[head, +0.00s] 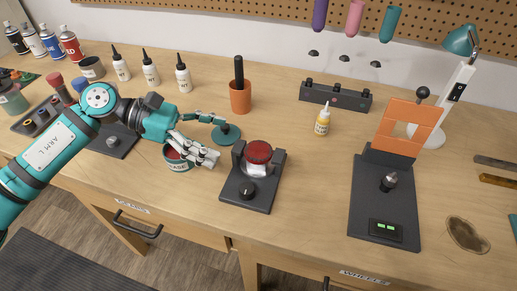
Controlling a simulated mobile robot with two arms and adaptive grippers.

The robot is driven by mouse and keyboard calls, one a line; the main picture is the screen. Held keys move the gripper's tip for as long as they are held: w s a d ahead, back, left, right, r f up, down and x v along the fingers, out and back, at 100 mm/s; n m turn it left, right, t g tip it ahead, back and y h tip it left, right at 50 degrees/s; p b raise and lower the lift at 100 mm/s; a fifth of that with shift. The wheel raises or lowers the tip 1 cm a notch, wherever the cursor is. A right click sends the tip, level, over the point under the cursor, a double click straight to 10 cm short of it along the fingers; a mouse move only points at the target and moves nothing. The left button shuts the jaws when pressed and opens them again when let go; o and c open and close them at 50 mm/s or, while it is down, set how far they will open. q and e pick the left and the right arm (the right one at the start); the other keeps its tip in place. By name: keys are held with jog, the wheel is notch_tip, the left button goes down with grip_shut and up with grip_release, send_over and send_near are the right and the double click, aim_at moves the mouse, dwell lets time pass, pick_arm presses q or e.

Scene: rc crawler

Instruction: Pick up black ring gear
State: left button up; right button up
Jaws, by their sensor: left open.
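I cannot make out a black ring gear for certain in the head view. My right gripper is out of view.
A black stand with a red-topped part (259,152) is just right of the gripper. A larger black fixture (372,209) holds an orange frame (407,124). Bottles, an orange cup (240,97) and a black rack (335,96) stand behind. The bench's middle right is clear.

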aim_at(260, 150)
pick_arm(q)
jog(key=p+x, duration=0.1)
jog(key=x, duration=0.4)
jog(key=shift+w, duration=0.15)
jog(key=p+x, duration=0.2)
jog(key=x, duration=0.3)
jog(key=shift+w, duration=0.15)
jog(key=shift+d+f, duration=0.1)
jog(key=shift+d, duration=0.05)
jog(key=shift+c, duration=0.3)
jog(key=c, duration=1.3)
